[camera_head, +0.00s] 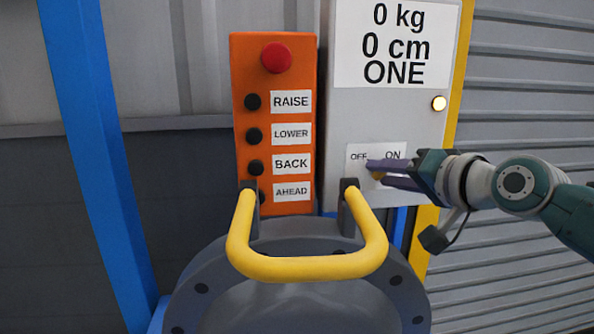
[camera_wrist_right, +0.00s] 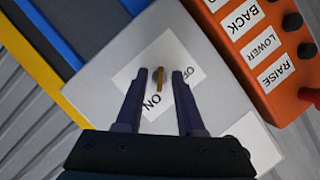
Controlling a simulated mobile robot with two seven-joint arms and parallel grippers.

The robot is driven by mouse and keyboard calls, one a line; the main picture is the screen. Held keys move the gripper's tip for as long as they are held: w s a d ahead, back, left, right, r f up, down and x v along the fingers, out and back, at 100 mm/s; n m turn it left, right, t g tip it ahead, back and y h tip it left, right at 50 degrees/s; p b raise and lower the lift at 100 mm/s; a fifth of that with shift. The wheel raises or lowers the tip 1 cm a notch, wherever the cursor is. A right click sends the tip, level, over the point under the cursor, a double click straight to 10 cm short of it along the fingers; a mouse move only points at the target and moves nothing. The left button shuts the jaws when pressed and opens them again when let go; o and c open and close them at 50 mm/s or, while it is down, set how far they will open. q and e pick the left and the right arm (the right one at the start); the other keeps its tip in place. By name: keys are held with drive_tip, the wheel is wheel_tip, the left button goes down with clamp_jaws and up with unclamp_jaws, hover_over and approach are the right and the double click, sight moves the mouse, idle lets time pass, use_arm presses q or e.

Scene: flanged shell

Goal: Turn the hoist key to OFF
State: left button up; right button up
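The hoist key (camera_wrist_right: 160,78) is a small brass key on a white label plate on the grey control box (camera_head: 385,120). In the right wrist view its bar points down, nearer the ON word (camera_wrist_right: 152,105) than the OFF word (camera_wrist_right: 188,72). My right gripper (camera_wrist_right: 162,76) is open, with one dark finger on each side of the key and visible gaps between. In the head view my right gripper (camera_head: 372,174) reaches in from the right in front of the label plate and mostly hides the key. My left gripper is not in view.
An orange pendant (camera_head: 275,125) with a red button (camera_head: 276,57) and several black buttons stands left of the box. A yellow handle (camera_head: 305,268) on a grey flanged shell (camera_head: 215,285) is in front, below. A lit lamp (camera_head: 439,103) is on the box. A blue post (camera_head: 95,150) is left.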

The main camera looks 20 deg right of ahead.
clamp_jaws()
idle(0.6)
